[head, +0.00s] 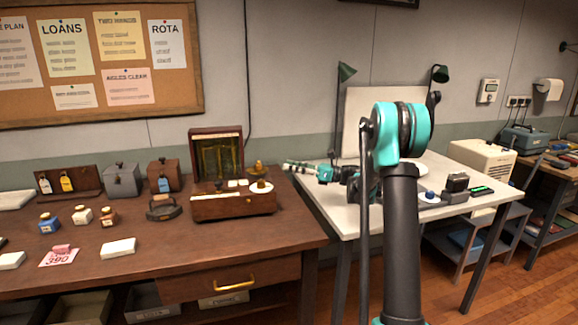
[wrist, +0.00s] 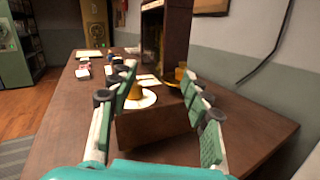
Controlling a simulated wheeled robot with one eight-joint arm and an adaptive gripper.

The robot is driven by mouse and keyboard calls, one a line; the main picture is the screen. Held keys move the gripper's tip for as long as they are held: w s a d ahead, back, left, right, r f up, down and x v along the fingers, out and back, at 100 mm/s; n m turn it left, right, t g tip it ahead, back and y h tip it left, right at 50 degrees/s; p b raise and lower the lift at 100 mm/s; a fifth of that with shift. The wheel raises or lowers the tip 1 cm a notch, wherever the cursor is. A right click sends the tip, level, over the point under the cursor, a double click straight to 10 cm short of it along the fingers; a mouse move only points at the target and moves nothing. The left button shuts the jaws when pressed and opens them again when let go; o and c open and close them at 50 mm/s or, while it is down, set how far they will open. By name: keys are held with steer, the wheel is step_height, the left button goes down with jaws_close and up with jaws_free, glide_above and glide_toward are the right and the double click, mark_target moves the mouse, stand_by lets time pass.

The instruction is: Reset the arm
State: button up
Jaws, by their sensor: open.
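My gripper (head: 290,166) shows in the head view at the end of my arm, pointing left over the right side of the brown table. It is level with the open wooden case (head: 232,204) and just right of it. In the wrist view my gripper (wrist: 157,78) has its two fingers spread wide, with nothing held between them. Beyond and between the fingers are the case (wrist: 150,128) and a white dish (wrist: 146,101) with a small brass piece (wrist: 136,91) on it. The fingers partly cover the case.
A white table (head: 330,210) with lamps, a dish and small devices stands behind my arm. The air above the brown table's front is clear.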

steer(key=w+d+r+m+t+h, duration=0.3)
steer(key=d+r+m+t+h, duration=0.35)
steer(key=r+m+t, duration=0.7)
steer(key=s+d+f+m+t+h, duration=0.1)
steer(key=s+d+f+m+h, duration=0.2)
steer(key=d+m+h, duration=0.5)
steer(key=s+d+f+m+t+h, duration=0.1)
steer(key=s+d+f+m+h, duration=0.25)
steer(key=m, duration=0.85)
steer(key=s+d+f+m+g+h, duration=0.3)
steer(key=s+f+m+g, duration=0.9)
steer(key=s+f, duration=1)
steer(key=s+a+f+m+g+y, duration=0.1)
steer(key=s+a+f+m, duration=0.1)
steer(key=s, duration=0.5)
steer(key=s+a+f+m+g+y, duration=0.1)
steer(key=s+f, duration=0.3)
steer(key=s, duration=0.4)
steer(key=shift+s+a+f+m+g, duration=0.15)
steer(key=shift+a+f+m+g, duration=0.1)
steer(key=shift+a+m+g, duration=0.3)
steer(key=shift+d, duration=0.1)
